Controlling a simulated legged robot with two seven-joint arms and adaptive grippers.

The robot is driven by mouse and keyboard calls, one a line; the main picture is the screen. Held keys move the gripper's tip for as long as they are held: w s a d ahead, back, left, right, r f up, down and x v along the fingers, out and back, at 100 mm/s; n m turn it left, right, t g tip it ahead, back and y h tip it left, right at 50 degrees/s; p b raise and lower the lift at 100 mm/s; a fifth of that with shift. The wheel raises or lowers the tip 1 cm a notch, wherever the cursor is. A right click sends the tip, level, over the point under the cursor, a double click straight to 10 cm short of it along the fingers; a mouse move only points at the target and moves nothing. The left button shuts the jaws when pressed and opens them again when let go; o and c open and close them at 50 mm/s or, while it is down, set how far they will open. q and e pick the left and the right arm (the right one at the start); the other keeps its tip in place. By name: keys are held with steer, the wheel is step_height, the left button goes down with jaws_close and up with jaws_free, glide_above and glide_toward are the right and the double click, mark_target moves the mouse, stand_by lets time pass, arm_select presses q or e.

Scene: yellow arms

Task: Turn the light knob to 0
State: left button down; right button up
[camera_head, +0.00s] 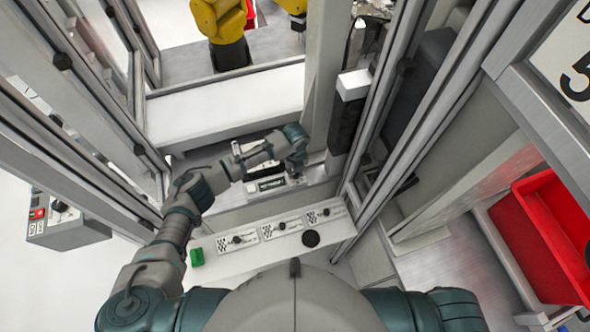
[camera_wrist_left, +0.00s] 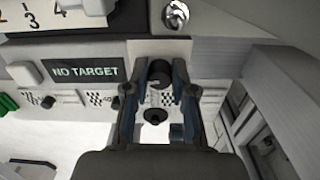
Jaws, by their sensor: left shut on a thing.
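A dark round knob (camera_wrist_left: 160,72) sits between the fingers of my left gripper (camera_wrist_left: 158,88) in the left wrist view. It is on a pale panel, right of a display reading "NO TARGET" (camera_wrist_left: 85,71). The gripper is shut on this knob. Its setting and any 0 mark cannot be made out. In the head view my left arm reaches over the console, and the left gripper (camera_head: 296,174) is beside the display (camera_head: 268,184), with its fingertips largely hidden. My right gripper is out of view.
A pale console strip (camera_head: 225,257) carries three small labelled knobs (camera_head: 282,226) and a black round button (camera_head: 310,238). A green piece (camera_head: 196,257) is at its left end. Metal frame posts stand on both sides. A red bin (camera_head: 550,235) is at the right.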

arm_select(q)
steer(key=c, duration=0.9)
jaws_free()
steer(key=shift+s+d+r, duration=0.1)
steer(key=shift+s+d, duration=0.05)
steer(key=shift+s, duration=0.05)
steer(key=shift+c, duration=0.2)
step_height(320, 180, up, 12)
steer(key=shift+d, duration=0.1)
